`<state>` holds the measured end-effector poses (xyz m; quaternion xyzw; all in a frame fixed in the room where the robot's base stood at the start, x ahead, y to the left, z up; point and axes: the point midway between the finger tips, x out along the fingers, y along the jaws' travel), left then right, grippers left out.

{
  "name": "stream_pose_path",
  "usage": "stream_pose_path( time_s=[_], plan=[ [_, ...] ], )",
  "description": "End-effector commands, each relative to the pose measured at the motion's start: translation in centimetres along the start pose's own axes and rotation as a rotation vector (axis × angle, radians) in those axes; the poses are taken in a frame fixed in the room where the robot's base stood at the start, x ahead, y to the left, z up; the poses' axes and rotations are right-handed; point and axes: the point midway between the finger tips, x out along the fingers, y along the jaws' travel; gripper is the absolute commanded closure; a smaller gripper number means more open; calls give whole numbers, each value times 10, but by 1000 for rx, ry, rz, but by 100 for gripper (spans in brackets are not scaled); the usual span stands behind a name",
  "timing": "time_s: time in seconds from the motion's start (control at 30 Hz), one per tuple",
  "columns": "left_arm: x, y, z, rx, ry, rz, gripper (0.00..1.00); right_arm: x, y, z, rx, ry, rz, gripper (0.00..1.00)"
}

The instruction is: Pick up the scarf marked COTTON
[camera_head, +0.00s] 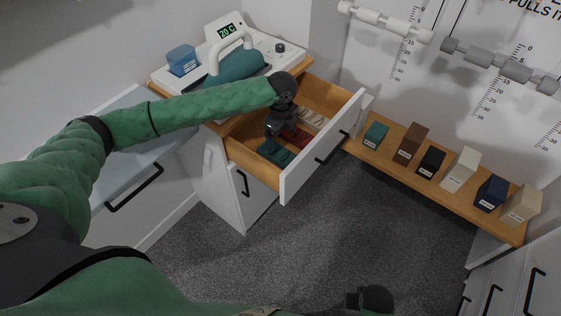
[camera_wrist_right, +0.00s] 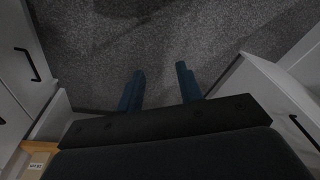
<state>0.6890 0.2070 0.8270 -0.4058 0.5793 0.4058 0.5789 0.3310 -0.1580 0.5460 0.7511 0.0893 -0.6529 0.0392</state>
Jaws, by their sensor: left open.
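An open wooden drawer (camera_head: 340,148) holds several folded pieces of cloth that look like scarves. A dark teal one (camera_head: 275,154) lies nearest the front left, a dark red one (camera_head: 297,136) in the middle, and a cream one (camera_head: 312,117) farther back. Their markings are too small to read, so I cannot tell which says COTTON. My left gripper (camera_head: 271,143) is open and points down into the drawer, just above the teal cloth. Whether it touches the cloth is unclear. My right gripper (camera_wrist_right: 160,88) is open and empty above the carpet.
A wooden shelf (camera_head: 400,166) at right bears several labelled boxes. Grey rods (camera_head: 500,66) hang on the wall. The carpet (camera_head: 340,240) is clear.

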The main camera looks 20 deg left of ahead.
Motion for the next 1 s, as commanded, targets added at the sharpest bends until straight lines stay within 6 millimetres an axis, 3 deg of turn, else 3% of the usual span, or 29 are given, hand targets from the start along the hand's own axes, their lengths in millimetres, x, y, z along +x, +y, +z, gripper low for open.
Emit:
stream_pose_path(
  time_s=[0.17,0.33,0.67,1.0],
  plan=[
    [14,0,0,0,0,0,11,-43,-4,0,3,-4,-9,64],
    [19,0,0,-1,0,1,11,-52,-5,2,4,-9,-10,64],
    [44,0,1,0,0,1,11,-26,-3,4,3,-11,-6,64],
    [73,-1,4,0,0,2,11,27,3,16,3,-19,1,64]
  ],
)
